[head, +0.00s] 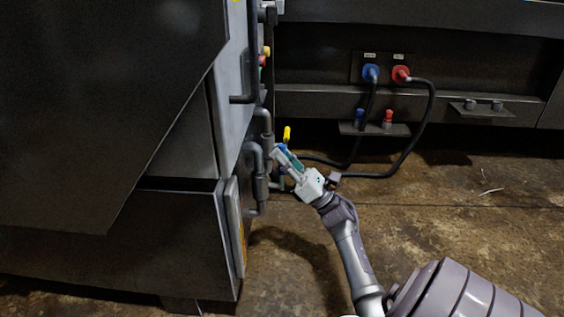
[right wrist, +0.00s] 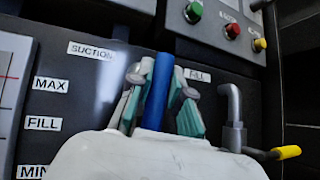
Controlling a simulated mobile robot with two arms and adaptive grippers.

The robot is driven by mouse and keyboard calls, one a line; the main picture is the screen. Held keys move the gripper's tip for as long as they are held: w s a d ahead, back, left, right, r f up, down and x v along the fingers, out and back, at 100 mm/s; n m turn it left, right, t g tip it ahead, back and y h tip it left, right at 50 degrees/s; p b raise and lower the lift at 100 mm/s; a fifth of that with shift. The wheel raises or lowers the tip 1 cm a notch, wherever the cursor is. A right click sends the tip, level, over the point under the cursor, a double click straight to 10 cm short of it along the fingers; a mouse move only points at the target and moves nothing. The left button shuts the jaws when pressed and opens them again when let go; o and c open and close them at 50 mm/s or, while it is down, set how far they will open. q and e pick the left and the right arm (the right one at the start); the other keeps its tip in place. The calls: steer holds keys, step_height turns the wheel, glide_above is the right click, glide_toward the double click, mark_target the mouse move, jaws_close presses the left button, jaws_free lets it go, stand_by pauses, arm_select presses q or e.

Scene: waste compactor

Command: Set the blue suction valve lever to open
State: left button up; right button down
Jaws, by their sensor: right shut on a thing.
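The blue suction valve lever (right wrist: 158,92) stands nearly upright in the right wrist view, beside the SUCTION label (right wrist: 90,50). My right gripper (right wrist: 160,95) has a finger on each side of it and is shut on it. In the head view my right gripper (head: 286,160) reaches in to the pipework at the machine's side. Only a small bit of blue (head: 283,148) shows there by the fingertips. The lever's lower end and valve body are hidden behind the gripper. My left gripper is not in view.
A yellow lever (right wrist: 286,152) sits right of the gripper, beside a grey bent pipe (right wrist: 234,105). Green (right wrist: 193,12) and red (right wrist: 232,31) buttons are above. Black hoses (head: 425,120) run behind my gripper. The floor (head: 450,225) at right is mostly clear.

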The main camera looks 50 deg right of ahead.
steer(key=shift+s+a+n+g+y, duration=0.1)
steer(key=shift+a+n+g+y, duration=0.1)
steer(key=shift+n+y, duration=0.35)
steer(key=shift+s+a+n+g+y, duration=0.1)
steer(key=shift+n+g+y, duration=0.1)
steer(key=shift+n+y, duration=0.35)
steer(key=c, duration=1.1)
jaws_free()
steer(key=shift+s+d+f, duration=0.2)
steer(key=shift+s+f, duration=0.1)
steer(key=shift+f, duration=0.05)
steer(key=s+d+f, duration=0.1)
steer(key=s+d, duration=0.1)
steer(key=s, duration=0.2)
steer(key=s+d+f, duration=0.1)
steer(key=s+d, duration=0.1)
steer(key=s, duration=0.3)
steer(key=s+d, duration=0.2)
steer(key=s, duration=0.2)
steer(key=shift+s+d+f, duration=0.15)
steer(key=shift+d+f, duration=0.25)
